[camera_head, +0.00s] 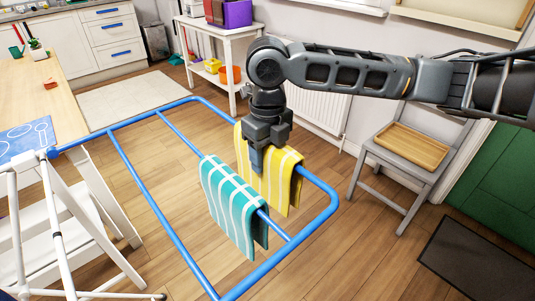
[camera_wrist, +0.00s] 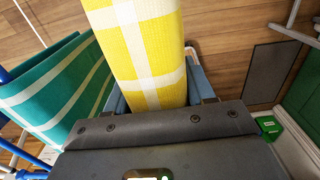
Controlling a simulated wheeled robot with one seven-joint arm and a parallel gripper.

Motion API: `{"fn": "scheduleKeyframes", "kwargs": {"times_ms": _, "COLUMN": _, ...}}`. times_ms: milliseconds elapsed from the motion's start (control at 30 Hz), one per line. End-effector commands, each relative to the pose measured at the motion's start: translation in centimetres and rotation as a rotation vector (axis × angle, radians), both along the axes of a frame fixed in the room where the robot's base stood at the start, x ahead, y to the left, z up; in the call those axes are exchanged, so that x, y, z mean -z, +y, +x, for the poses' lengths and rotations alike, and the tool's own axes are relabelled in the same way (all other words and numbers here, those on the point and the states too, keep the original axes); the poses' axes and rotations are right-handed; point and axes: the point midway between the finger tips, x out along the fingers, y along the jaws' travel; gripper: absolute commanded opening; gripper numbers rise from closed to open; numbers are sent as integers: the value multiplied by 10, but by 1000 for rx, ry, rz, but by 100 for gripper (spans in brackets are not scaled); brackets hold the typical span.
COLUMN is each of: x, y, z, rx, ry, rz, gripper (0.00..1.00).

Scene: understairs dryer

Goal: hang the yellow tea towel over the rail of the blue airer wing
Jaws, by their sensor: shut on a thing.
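The yellow tea towel (camera_head: 284,182) with white stripes lies folded across the line of the outer rail (camera_head: 318,183) of the blue airer wing, with flaps hanging down. It hides the rail beneath it, which comes out at its right. My gripper (camera_head: 257,168) points down at the towel's left part and is shut on it. In the wrist view the yellow cloth (camera_wrist: 150,50) runs up from between the fingers. I cannot tell from these views how evenly it hangs.
A teal striped towel (camera_head: 228,205) hangs on the inner rail, close to the left; it also shows in the wrist view (camera_wrist: 50,95). A grey chair with a wooden tray (camera_head: 412,146) stands right. A white radiator (camera_head: 315,107) and shelf unit are behind. A wooden table (camera_head: 38,85) is left.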

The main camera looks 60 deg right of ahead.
Motion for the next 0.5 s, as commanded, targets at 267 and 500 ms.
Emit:
{"fn": "scheduleKeyframes", "kwargs": {"times_ms": 267, "x": 0, "y": 0, "z": 0, "rx": 0, "ry": 0, "rz": 0, "gripper": 75}}
{"fn": "scheduleKeyframes", "kwargs": {"times_ms": 500, "x": 0, "y": 0, "z": 0, "rx": 0, "ry": 0, "rz": 0, "gripper": 83}}
